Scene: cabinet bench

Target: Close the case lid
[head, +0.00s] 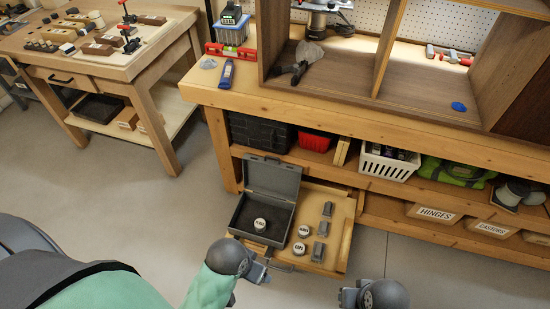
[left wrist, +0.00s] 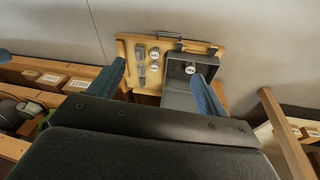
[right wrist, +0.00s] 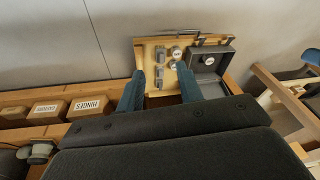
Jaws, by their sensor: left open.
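The grey case (head: 244,219) stands open on a pulled-out wooden drawer or tray, its lid (head: 272,178) raised at the back. A round white-topped piece (head: 260,224) lies inside it. The case also shows in the left wrist view (left wrist: 179,101) and the right wrist view (right wrist: 212,88). My left gripper (head: 262,270) is just in front of the tray, near its handle; its fingers are apart and empty in the left wrist view (left wrist: 160,72). My right gripper (head: 374,294) is lower right, clear of the tray; its fingers are apart and empty in the right wrist view (right wrist: 161,72).
The workbench (head: 330,108) overhangs behind, with shelf bins (head: 388,163) below. Floor left of the tray is clear.

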